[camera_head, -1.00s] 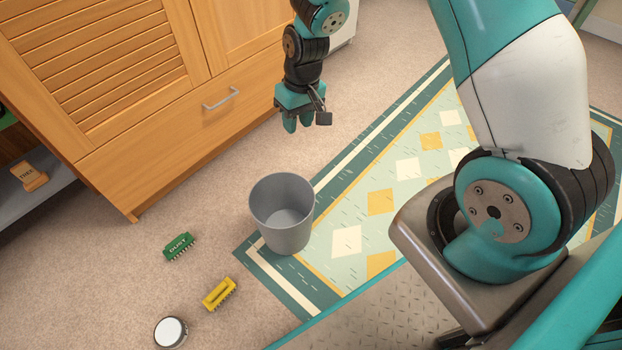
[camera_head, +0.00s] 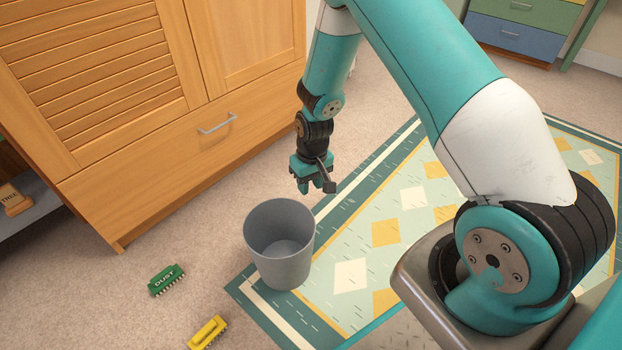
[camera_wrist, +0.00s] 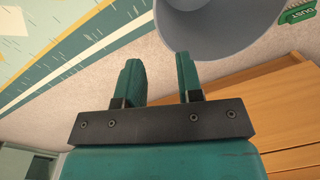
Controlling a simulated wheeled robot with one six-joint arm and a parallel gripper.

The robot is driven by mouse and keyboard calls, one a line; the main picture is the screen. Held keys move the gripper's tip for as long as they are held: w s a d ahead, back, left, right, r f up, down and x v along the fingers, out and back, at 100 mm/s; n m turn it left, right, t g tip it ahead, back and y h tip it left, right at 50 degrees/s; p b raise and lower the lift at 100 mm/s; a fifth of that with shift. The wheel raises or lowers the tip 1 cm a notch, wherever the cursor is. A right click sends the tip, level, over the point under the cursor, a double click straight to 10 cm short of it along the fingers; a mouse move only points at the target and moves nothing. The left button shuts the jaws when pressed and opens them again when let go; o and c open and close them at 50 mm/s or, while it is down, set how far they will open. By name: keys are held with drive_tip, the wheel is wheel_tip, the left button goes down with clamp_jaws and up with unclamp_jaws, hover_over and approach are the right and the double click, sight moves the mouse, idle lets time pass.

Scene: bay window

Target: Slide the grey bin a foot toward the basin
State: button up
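The grey bin (camera_head: 280,262) stands upright and empty on the corner of the patterned rug, partly over its edge. It also shows at the top of the wrist view (camera_wrist: 218,28). My gripper (camera_head: 316,188) hangs pointing down just beyond the bin's far rim, above the floor beside the rug. In the wrist view my gripper (camera_wrist: 160,82) has its two fingers apart with nothing between them. The fingers look clear of the bin, though the gap is small. I see no basin in either view.
A wooden cabinet (camera_head: 170,170) with a drawer stands on the left. The rug (camera_head: 375,225) stretches to the right. Bare carpet lies between cabinet and bin.

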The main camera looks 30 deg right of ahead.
sight(308, 227)
drive_tip(key=f+b, duration=0.2)
drive_tip(key=f, duration=0.3)
drive_tip(key=f+b, duration=0.2)
drive_tip(key=f, duration=0.3)
drive_tip(key=a+f+b, duration=0.1)
drive_tip(key=f+b, duration=0.1)
drive_tip(key=f, duration=0.3)
drive_tip(key=shift+b, duration=0.35)
clamp_jaws()
